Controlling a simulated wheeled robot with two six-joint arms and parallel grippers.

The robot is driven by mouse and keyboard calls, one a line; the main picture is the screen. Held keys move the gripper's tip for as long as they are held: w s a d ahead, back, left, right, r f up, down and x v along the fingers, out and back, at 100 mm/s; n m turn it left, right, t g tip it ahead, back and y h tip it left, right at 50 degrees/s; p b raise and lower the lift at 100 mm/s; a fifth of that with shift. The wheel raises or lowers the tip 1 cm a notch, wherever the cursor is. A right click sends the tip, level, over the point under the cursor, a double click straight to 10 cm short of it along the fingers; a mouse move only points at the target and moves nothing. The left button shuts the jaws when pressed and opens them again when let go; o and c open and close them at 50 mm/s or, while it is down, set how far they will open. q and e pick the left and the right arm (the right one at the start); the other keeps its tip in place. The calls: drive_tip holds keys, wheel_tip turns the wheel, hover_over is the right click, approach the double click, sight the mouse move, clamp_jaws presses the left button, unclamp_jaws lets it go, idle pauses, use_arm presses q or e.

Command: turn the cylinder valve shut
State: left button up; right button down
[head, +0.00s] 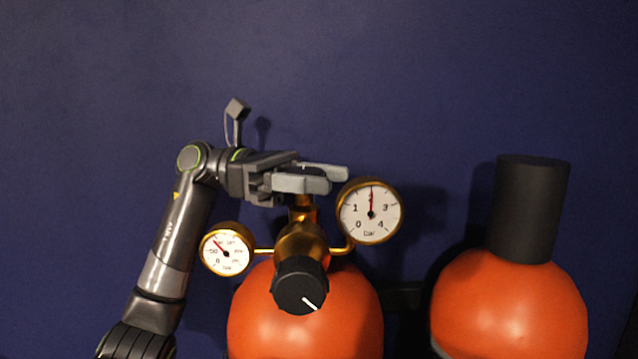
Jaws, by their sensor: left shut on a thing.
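The orange cylinder (340,325) stands at the lower middle with a brass valve and regulator body (303,245) on top. My left gripper (318,178) comes in from the left, level, with its grey fingers around the top of the brass stem. It is shut on the valve top, which the fingers mostly hide. A black knob (300,286) with a white mark pointing to the lower right sits on the regulator's front. The right gauge (370,211) has its needle near straight up, between 1 and 3. The left gauge (227,252) has its needle to the upper left. My right gripper is not in view.
A second orange cylinder (510,310) with a black cap (530,208) stands at the right. A dark bracket (403,296) lies between the cylinders. A plain dark blue wall (420,70) is behind. The space above the gripper is free.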

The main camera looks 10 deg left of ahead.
sight(318, 172)
use_arm(q)
drive_tip(key=shift+m+g, duration=0.4)
drive_tip(key=shift+g, duration=0.2)
drive_tip(key=o, duration=1)
drive_tip(key=shift+c, duration=0.2)
drive_tip(key=shift+r, duration=0.1)
wheel_tip(318, 172, up, 8)
drive_tip(key=shift+r+b, duration=0.1)
drive_tip(key=shift+b, duration=1)
drive_tip(key=shift+r, duration=0.8)
